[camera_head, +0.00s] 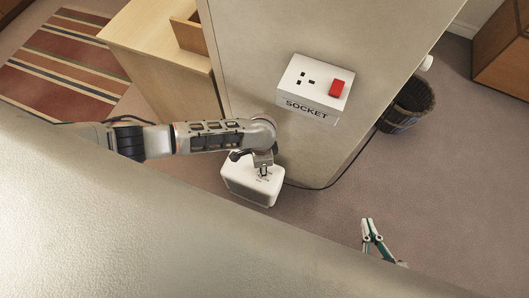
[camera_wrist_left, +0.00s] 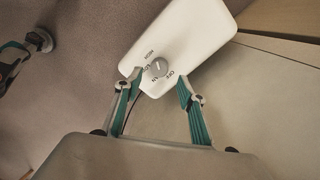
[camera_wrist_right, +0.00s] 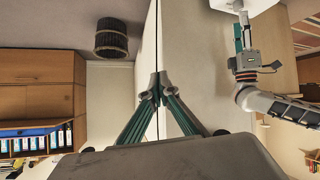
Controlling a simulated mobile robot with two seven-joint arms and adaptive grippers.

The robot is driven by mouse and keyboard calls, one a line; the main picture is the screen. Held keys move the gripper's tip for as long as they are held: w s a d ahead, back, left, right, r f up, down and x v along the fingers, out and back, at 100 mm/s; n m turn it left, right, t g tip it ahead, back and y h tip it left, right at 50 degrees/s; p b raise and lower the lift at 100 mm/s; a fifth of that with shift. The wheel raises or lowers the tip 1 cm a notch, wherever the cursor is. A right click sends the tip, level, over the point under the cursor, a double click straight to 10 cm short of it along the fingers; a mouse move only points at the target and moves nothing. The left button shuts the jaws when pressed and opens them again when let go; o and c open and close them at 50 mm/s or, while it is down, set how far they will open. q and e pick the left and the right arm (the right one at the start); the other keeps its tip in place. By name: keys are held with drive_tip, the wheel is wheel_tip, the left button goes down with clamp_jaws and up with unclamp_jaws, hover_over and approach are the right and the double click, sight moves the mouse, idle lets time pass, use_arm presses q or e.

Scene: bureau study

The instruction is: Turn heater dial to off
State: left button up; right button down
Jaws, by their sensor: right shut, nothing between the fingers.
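The white heater (camera_head: 251,184) stands on the floor beside the grey panel, partly covered by my left arm in the head view. In the left wrist view the heater (camera_wrist_left: 190,30) has a round grey dial (camera_wrist_left: 158,67) with printed words around it, OFF among them. Which mark the dial points to is too small to tell. My left gripper (camera_wrist_left: 159,78) is open, its fingertips on either side of the dial. Whether they touch it I cannot tell. My right gripper (camera_head: 370,240) is shut and empty, away from the heater; its fingertips meet in the right wrist view (camera_wrist_right: 159,80).
A white socket (camera_head: 312,88) with a red switch is on the grey panel (camera_head: 350,30) above the heater. A dark cable (camera_head: 320,188) runs right from the heater. A wicker basket (camera_head: 408,104) stands at right. A wooden desk (camera_head: 160,40) is at left. Floor at right is open.

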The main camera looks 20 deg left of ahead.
use_arm(q)
drive_tip(key=f, duration=0.1)
drive_tip(key=f+b, duration=0.1)
drive_tip(key=f, duration=0.2)
drive_tip(key=shift+s+f+b, duration=0.3)
drive_tip(key=shift+f+b, duration=0.05)
drive_tip(key=shift+w+f, duration=0.15)
drive_tip(key=shift+f, duration=0.1)
drive_tip(key=shift+w+r, duration=0.1)
use_arm(e)
drive_tip(key=a, duration=0.1)
drive_tip(key=w+a+r, duration=0.1)
drive_tip(key=shift+a+r+m+t+y, duration=0.2)
drive_tip(key=shift+a+m+t+y, duration=0.1)
drive_tip(key=shift+a+y, duration=0.1)
use_arm(q)
drive_tip(key=c, duration=1.1)
